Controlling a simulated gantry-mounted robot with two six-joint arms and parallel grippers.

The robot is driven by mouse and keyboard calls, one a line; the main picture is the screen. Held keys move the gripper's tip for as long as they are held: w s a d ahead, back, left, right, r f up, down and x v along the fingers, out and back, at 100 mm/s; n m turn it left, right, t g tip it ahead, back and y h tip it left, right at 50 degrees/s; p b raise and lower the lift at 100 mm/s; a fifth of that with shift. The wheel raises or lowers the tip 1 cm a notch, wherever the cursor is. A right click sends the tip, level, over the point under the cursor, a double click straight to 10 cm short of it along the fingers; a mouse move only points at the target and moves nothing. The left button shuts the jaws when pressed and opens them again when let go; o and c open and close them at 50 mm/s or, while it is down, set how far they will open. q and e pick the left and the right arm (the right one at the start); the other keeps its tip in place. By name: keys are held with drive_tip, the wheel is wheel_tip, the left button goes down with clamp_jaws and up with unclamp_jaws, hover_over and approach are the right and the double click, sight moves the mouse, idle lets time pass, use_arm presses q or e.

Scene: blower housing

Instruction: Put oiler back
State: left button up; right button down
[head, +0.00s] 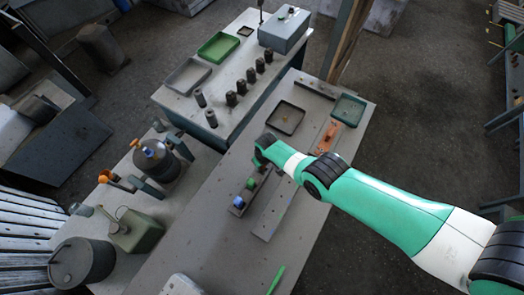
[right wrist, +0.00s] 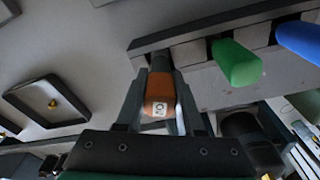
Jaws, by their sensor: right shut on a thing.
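My right gripper (head: 264,158) is over the narrow dark rack (head: 238,205) on the near bench. In the right wrist view its fingers (right wrist: 160,82) are shut on an orange handle (right wrist: 160,90) with a white label, whose dark end meets the edge of the rack (right wrist: 215,30). I cannot tell how deep it sits. A green handle (right wrist: 236,62) and a blue handle (right wrist: 300,40) stand in the rack beside it. A green can with a thin spout (head: 138,232), looking like an oiler, stands on the left bench. My left gripper is not in view.
A dark square tray (head: 285,118) and a green tray (head: 348,110) lie beyond the rack. Several dark cylinders (head: 241,87) line the back table. The near bench's front is mostly clear.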

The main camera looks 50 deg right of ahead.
idle(0.3)
drive_tip(key=shift+c, duration=2.2)
unclamp_jaws()
drive_tip(key=shift+o, duration=0.2)
drive_tip(key=o, duration=0.4)
wheel_tip(320, 180, up, 8)
drive_tip(key=p, duration=0.8)
